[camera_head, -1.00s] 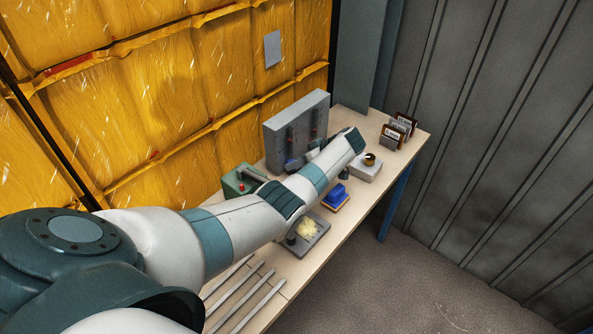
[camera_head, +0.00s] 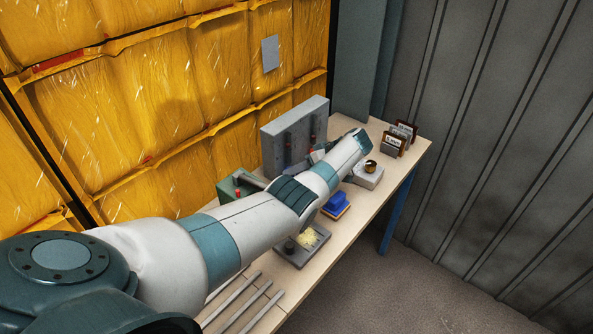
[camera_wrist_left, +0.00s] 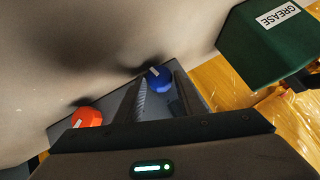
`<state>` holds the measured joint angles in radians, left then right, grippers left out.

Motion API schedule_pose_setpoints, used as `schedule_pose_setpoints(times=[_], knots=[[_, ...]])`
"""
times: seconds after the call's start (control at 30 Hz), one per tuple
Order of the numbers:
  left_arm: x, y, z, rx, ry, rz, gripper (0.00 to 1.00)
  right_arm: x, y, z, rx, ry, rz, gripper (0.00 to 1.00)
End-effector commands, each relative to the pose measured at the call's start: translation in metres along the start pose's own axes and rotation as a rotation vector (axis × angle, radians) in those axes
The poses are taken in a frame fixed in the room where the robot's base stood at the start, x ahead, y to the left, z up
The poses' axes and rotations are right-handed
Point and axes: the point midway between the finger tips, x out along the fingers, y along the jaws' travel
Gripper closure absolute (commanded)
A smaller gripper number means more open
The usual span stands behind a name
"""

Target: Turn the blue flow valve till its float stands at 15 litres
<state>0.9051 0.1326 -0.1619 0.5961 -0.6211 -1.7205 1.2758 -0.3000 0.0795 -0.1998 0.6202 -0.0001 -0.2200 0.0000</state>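The blue flow valve (camera_wrist_left: 158,78) is a round knob on a grey panel, seen in the left wrist view. My left gripper (camera_wrist_left: 163,88) is open, its two fingers apart and pointing at the blue knob, which shows between the fingertips. I cannot tell whether either finger touches it. In the head view the grey panel (camera_head: 295,134) stands upright on the bench with two dark upright gauges; the float and its litre mark are too small to read. My left gripper (camera_head: 308,164) is in front of the panel's lower part, mostly behind my arm. My right gripper is out of view.
An orange-red knob (camera_wrist_left: 87,117) sits on the panel beside the blue one. A green grease box (camera_wrist_left: 268,42) is close to the gripper.

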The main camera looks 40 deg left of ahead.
Motion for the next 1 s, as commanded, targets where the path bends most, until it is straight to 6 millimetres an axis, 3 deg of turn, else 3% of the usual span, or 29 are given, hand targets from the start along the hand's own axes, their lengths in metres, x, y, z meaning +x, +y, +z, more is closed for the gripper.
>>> schedule_pose_setpoints(times=[0.57,0.77,1.0], knots=[[-0.010,0.001,0.000,-0.002,0.001,0.002,0.52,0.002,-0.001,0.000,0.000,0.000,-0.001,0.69],[-0.035,0.002,0.001,-0.001,0.000,0.005,0.52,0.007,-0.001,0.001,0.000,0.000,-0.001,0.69],[-0.081,0.002,0.002,-0.002,0.000,0.005,0.52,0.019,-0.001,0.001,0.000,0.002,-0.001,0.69]])
